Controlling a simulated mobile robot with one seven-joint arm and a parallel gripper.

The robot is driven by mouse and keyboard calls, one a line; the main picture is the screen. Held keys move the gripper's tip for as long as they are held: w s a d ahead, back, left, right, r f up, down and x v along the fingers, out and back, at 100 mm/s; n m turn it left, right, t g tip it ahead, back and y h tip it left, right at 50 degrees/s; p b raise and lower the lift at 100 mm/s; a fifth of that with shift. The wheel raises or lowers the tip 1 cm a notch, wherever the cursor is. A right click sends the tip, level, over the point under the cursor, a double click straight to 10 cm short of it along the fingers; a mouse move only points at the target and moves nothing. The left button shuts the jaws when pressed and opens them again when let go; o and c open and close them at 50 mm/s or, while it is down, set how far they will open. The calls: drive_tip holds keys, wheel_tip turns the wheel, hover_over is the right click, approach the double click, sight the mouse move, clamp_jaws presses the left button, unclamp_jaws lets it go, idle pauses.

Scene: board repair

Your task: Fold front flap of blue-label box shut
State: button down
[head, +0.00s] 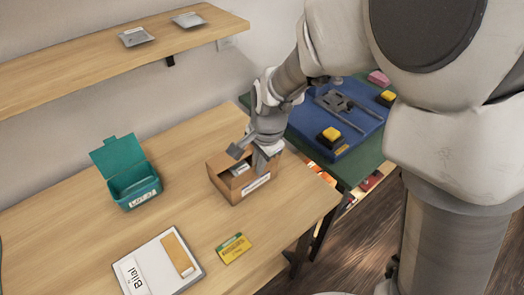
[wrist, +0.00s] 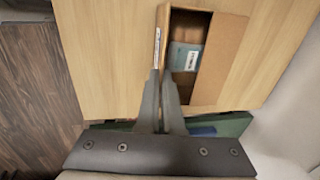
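The brown cardboard box (head: 226,187) stands on the wooden table, its top open, with a white label strip (head: 256,184) on its front side. In the wrist view its inside is dark and holds a blue-grey item (wrist: 185,57) with a pale label. A wide brown flap (wrist: 222,55) stands out along the right side there. My gripper (head: 258,165) is down at the box's right end. In the wrist view my gripper's fingers (wrist: 161,85) are close together at the box's labelled edge. Whether they grip that panel or only touch it, I cannot tell.
A teal open-lidded bin (head: 133,184) stands left of the box. A white board (head: 155,262) with a name tag and a yellow-green card (head: 234,248) lie in front. A blue board (head: 345,115) is on the table behind right. A shelf (head: 90,70) is above.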

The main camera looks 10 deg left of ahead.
drive_tip(key=shift+a+r+p, duration=0.1)
drive_tip(key=shift+r+p, duration=0.1)
drive_tip(key=shift+p, duration=0.45)
drive_tip(key=shift+w+a+r+g+h+p, duration=0.15)
drive_tip(key=shift+g+h+p, duration=0.25)
drive_tip(key=shift+p, duration=0.65)
drive_tip(key=p, duration=0.2)
drive_tip(key=shift+w+a+r+g+h+p, duration=0.1)
drive_tip(key=shift+w+a+g+h+p, duration=0.05)
drive_tip(key=shift+g+h+p, duration=0.2)
drive_tip(key=g+h+p, duration=0.1)
drive_tip(key=h, duration=0.1)
drive_tip(key=w+a+f+g+h+p, duration=0.1)
drive_tip(key=g+p, duration=0.1)
drive_tip(key=w+a+f+g+h+p, duration=0.1)
drive_tip(key=h+p, duration=0.1)
drive_tip(key=shift+w+a+f+g+h, duration=0.1)
drive_tip(key=shift+a+g+h, duration=0.15)
drive_tip(key=shift+g+h, duration=0.1)
drive_tip(key=shift+w+a+f+g+h+b, duration=0.15)
drive_tip(key=shift+a+f+g+h+b, duration=0.15)
drive_tip(key=shift+g+h+b, duration=0.45)
drive_tip(key=shift+h+b, duration=0.25)
drive_tip(key=shift+b, duration=0.15)
drive_tip(key=shift+w, duration=0.1)
